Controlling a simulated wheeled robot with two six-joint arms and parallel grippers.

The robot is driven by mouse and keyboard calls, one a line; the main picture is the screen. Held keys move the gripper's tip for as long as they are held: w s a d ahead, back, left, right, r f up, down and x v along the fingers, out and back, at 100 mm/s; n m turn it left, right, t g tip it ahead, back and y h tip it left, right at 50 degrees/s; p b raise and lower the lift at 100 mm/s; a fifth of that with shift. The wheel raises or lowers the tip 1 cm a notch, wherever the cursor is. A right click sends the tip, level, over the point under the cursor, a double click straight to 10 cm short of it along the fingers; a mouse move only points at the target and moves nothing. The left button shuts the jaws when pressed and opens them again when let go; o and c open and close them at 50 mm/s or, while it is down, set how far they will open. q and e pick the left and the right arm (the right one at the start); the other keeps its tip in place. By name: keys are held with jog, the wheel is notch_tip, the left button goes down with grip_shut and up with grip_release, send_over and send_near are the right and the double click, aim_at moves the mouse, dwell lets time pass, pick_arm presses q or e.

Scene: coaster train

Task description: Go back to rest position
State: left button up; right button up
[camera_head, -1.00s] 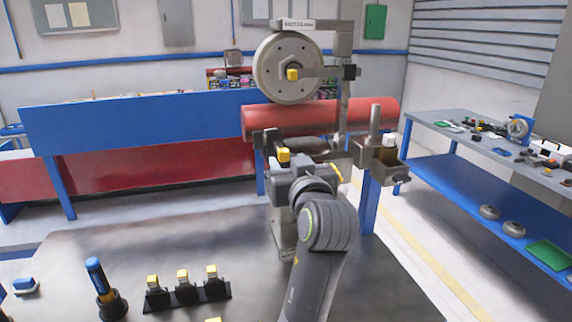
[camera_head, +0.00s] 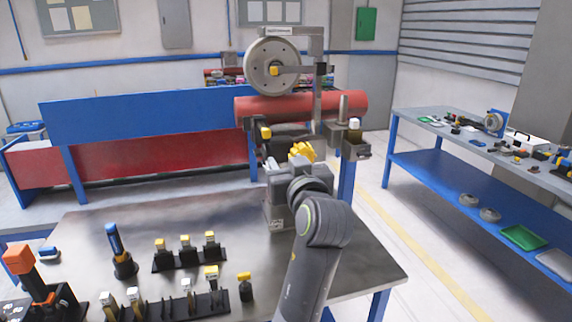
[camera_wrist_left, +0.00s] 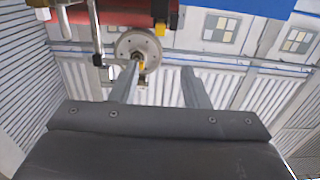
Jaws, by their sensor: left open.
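My left gripper (camera_head: 274,165) is at the centre of the head view, in front of the machine with the red roller (camera_head: 300,107). Its two fingers (camera_wrist_left: 160,84) stand apart in the left wrist view, with nothing between them. The roller, with a grey wheel (camera_head: 272,66) above it, is clear of the fingers. A yellow-tipped pin (camera_head: 265,132) shows at the roller's near left end, apart from the gripper. A yellow knob (camera_head: 301,152) shows just behind the gripper. My right gripper is not in view.
The grey table (camera_head: 190,222) holds a blue-handled tool (camera_head: 118,250), racks with yellow-topped tools (camera_head: 188,262) and an orange-topped tool (camera_head: 20,262) at front left. A side bench (camera_head: 440,178) stands at right. A blue-and-red panel (camera_head: 150,122) is behind the table.

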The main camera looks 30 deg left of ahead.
pick_arm(q)
jog(key=s+a+f+m+g+h, duration=0.1)
jog(key=s+f+m+h, duration=0.15)
jog(key=f, duration=0.55)
jog(key=s+a+f+m+g+h, duration=0.1)
jog(key=s+f, duration=0.2)
jog(key=f, duration=0.5)
jog(key=s+a+f+m+g+h, duration=0.1)
jog(key=s+a+f+m+h, duration=0.15)
jog(key=f, duration=0.65)
jog(key=s+d+f+m+g+h, duration=0.1)
jog(key=s+d+f+g+h, duration=0.15)
jog(key=s+f, duration=0.7)
jog(key=s+d+f+m+g+h, duration=0.1)
jog(key=s+f+m+g+h, duration=0.25)
jog(key=s, duration=1.15)
notch_tip(320, 180, down, 28)
jog(key=a+n+g+b, duration=0.1)
jog(key=n+b, duration=0.1)
jog(key=b, duration=0.1)
jog(key=s+d+f+g+b, duration=0.1)
jog(key=s+f+b, duration=0.1)
jog(key=s+f, duration=1.3)
notch_tip(320, 180, down, 4)
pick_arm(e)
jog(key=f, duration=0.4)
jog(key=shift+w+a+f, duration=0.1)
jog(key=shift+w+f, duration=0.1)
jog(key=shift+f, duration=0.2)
